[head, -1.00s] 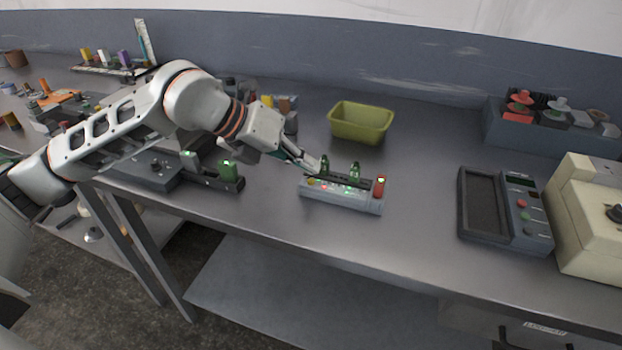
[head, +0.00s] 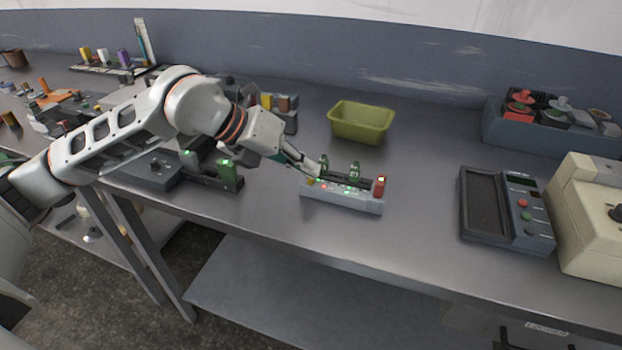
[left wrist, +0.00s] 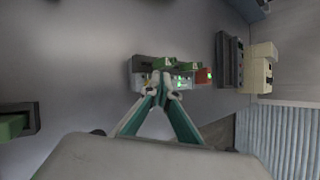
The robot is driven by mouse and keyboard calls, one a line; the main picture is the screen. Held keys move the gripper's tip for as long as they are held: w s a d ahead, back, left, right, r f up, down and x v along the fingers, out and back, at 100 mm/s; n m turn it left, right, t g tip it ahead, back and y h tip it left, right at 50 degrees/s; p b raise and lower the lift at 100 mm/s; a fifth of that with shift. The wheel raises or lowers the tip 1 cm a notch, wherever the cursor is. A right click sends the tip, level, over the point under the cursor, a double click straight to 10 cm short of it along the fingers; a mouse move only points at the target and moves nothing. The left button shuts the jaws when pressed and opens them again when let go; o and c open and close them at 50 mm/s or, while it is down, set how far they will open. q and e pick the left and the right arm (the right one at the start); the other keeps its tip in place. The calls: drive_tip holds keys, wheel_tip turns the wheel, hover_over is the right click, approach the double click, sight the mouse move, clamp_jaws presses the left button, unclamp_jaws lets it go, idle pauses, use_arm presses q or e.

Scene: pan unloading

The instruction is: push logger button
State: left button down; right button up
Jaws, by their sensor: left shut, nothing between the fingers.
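A light grey logger box (head: 345,200) with a row of small buttons and lights stands near the table's front edge. Two green clip-like pieces (head: 354,171) stand on its dark rail, and a red block (head: 380,186) is at its right end. My left gripper (head: 318,173) is shut and empty, its fingertips at the box's left part, beside the left green piece. In the left wrist view the shut fingertips (left wrist: 161,88) overlap the box's button row, hiding part of it. I cannot tell whether they touch a button. My right gripper is out of view.
A green bin (head: 362,121) stands behind the box. A dark device (head: 522,215) with red and green buttons and a cream machine (head: 590,225) are at right. A dark fixture with a green block (head: 229,174) is at left. Table between box and dark device is clear.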

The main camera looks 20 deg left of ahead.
use_arm(q)
drive_tip(key=shift+f, duration=0.1)
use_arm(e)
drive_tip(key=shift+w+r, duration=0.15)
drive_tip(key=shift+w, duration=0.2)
use_arm(q)
drive_tip(key=shift+f, duration=0.35)
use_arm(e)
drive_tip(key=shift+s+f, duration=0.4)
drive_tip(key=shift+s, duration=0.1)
use_arm(q)
drive_tip(key=shift+r, duration=0.15)
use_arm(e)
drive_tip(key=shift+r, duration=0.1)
use_arm(q)
drive_tip(key=shift+r+p, duration=0.3)
drive_tip(key=shift+r, duration=0.55)
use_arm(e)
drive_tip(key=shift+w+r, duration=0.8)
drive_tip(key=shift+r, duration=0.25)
